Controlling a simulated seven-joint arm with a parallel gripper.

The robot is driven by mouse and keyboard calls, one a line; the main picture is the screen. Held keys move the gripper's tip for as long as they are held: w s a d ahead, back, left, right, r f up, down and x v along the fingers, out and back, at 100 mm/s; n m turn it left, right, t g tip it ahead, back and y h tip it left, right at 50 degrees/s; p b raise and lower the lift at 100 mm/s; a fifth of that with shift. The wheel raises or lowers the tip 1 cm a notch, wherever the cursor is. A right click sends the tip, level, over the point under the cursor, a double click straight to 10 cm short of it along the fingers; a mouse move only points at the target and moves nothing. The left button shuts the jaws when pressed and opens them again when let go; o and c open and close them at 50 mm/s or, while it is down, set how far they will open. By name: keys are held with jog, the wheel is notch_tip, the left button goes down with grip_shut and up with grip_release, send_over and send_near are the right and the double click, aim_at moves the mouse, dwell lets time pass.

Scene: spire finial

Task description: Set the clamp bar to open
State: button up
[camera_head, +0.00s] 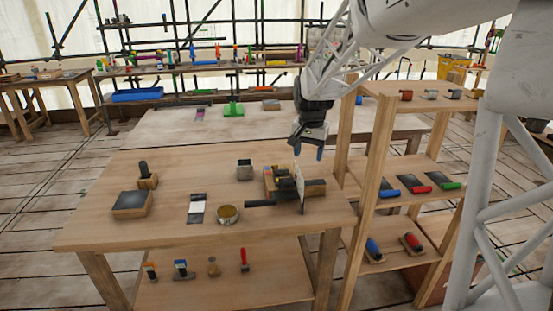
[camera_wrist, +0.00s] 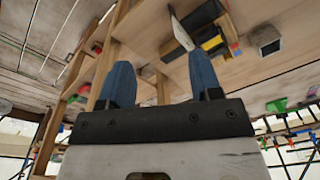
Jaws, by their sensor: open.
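A wooden fixture (camera_head: 270,183) sits on the front table's right part, with an upright pale plate (camera_head: 300,183) and dark parts around it. A dark bar (camera_head: 262,203) extends to the left at its front; I cannot tell for certain whether this is the clamp bar, or its setting. The pale plate also shows in the wrist view (camera_wrist: 181,34), at the upper right beside dark and yellow parts. My gripper (camera_head: 309,153) is open and empty, above and slightly right of the fixture, apart from it. Its blue fingertips show in the wrist view (camera_wrist: 161,78).
A round tin (camera_head: 228,214), a grey square cup (camera_head: 244,170), a dark-topped block (camera_head: 132,202) and a black-handled tool (camera_head: 146,176) stand on the table. A wooden shelf unit (camera_head: 400,165) with several rollers rises close on the right.

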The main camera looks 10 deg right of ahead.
aim_at(299, 173)
jog(key=w+f+m, duration=0.1)
jog(key=w+f, duration=0.3)
jog(key=w, duration=0.2)
jog(key=w+d+f+m, duration=0.1)
jog(key=w+f, duration=0.3)
jog(key=w, duration=0.3)
jog(key=w+d+f+m+g, duration=0.1)
jog(key=w+f, duration=0.3)
jog(key=w, duration=0.2)
jog(key=shift+w+d+f, duration=0.25)
jog(key=shift+w+f, duration=0.1)
jog(key=shift+f, duration=0.1)
jog(key=shift+f, duration=3.8)
